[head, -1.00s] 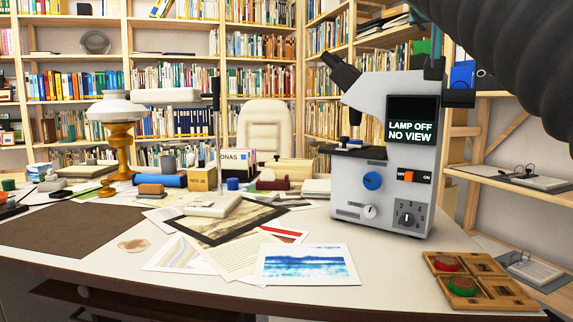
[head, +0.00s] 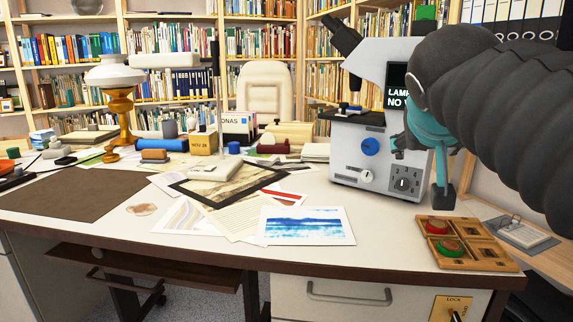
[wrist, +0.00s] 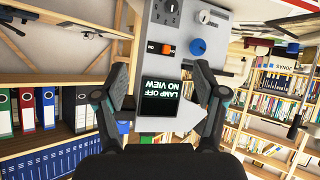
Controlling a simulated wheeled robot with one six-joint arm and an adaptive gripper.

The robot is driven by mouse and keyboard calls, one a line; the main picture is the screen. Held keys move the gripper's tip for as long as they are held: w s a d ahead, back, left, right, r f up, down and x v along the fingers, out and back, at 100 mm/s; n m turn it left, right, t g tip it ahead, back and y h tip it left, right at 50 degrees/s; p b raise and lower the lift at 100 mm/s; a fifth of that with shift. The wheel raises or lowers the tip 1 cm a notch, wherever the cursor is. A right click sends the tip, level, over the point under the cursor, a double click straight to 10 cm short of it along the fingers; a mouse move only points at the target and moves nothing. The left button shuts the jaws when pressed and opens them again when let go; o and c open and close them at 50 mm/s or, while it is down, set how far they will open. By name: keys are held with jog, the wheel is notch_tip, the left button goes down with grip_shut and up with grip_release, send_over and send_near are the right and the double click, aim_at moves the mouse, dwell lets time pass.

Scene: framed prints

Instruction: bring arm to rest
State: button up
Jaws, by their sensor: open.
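My gripper (head: 424,165) is at the right of the head view, in front of the right side of the grey microscope (head: 372,160), partly covering its dark screen. Whether it touches the microscope is not clear. In the wrist view my gripper (wrist: 162,78) has its two fingers spread wide with nothing between them. Beyond them the microscope shows upside down, its screen (wrist: 162,97) reading "LAMP OFF NO VIEW". My thick dark arm comes in from the right of the head view.
A wooden tray (head: 486,258) with red and green pieces lies at the desk's right end. Prints (head: 307,225) and papers cover the middle. A brass lamp (head: 119,110) stands left. A drawer (head: 345,292) and a lock plate (head: 450,308) are below the desk edge. Shelves stand behind.

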jog(key=s+a+f+g+y+p, duration=0.1)
jog(key=s+a+f, duration=0.1)
jog(key=s+f, duration=0.3)
jog(key=s+a+f+n+g+y, duration=0.1)
jog(key=s+f, duration=0.4)
jog(key=f, duration=0.8)
jog(key=s+a+f+n+g+y+p, duration=0.1)
jog(key=s+a+f+g+y, duration=0.1)
jog(key=f, duration=0.7)
jog(key=s+a+g, duration=0.1)
jog(key=s, duration=0.1)
jog(key=shift+s+y+p, duration=0.3)
jog(key=shift+s, duration=0.1)
jog(key=shift+f, duration=0.1)
